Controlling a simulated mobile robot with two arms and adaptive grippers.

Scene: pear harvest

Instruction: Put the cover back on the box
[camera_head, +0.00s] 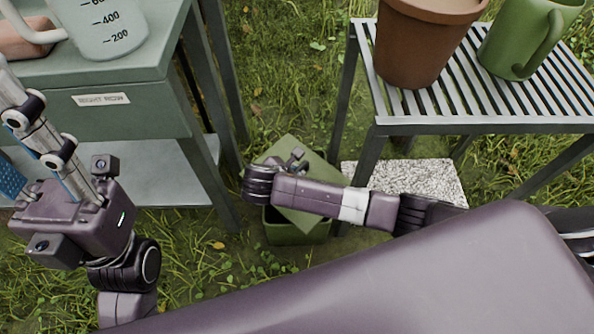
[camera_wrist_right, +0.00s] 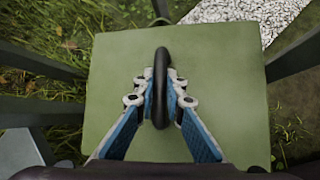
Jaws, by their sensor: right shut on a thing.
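The flat green square cover (camera_head: 322,168) is over the green box (camera_head: 290,239) on the grass in the head view. It looks turned relative to the box, and the box's front wall shows below it. I cannot tell whether they touch. In the right wrist view the cover (camera_wrist_right: 225,80) fills the middle, with a dark upright handle (camera_wrist_right: 161,60). My right gripper (camera_wrist_right: 160,98) is shut on this handle, a blue-padded finger on each side. My left gripper (camera_head: 18,140) is at the left edge of the head view, its fingers apart and partly cut off.
A green-grey table (camera_head: 150,125) with a measuring jug (camera_head: 100,25) stands at left. A slatted rack (camera_head: 480,100) with a brown pot (camera_head: 420,45) and green mug (camera_head: 520,45) stands at right. A speckled slab (camera_head: 420,180) lies under it. Table and rack legs flank the box.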

